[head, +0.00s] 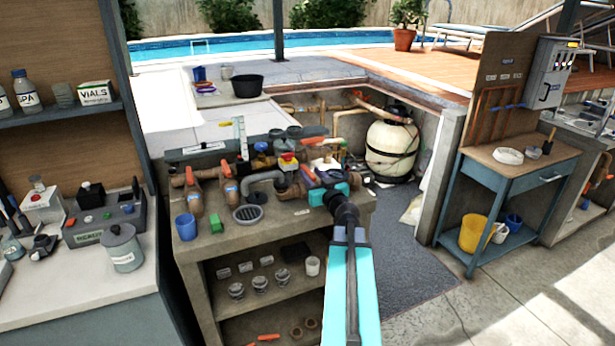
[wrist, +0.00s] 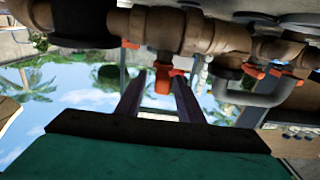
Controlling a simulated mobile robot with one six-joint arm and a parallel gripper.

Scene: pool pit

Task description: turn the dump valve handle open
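My gripper (head: 314,180) reaches over the bench to the brown pipework, at the right end of the valves. An orange handle (head: 308,173) shows right at its fingertips. In the wrist view the two fingers of my gripper (wrist: 160,82) are apart, with an orange handle (wrist: 163,76) between or just beyond their tips. The handle hangs from a brown valve body (wrist: 158,28) in that tilted view. I cannot tell whether the fingers touch it. Other orange handles (head: 190,176) sit on valves at the left; no label shows which is the dump valve.
A blue cup (head: 186,227), a green block (head: 216,223) and a round drain grate (head: 248,213) lie on the bench front. A red knob (head: 288,157) and grey pipes crowd the gripper's left. A tank (head: 391,148) stands behind.

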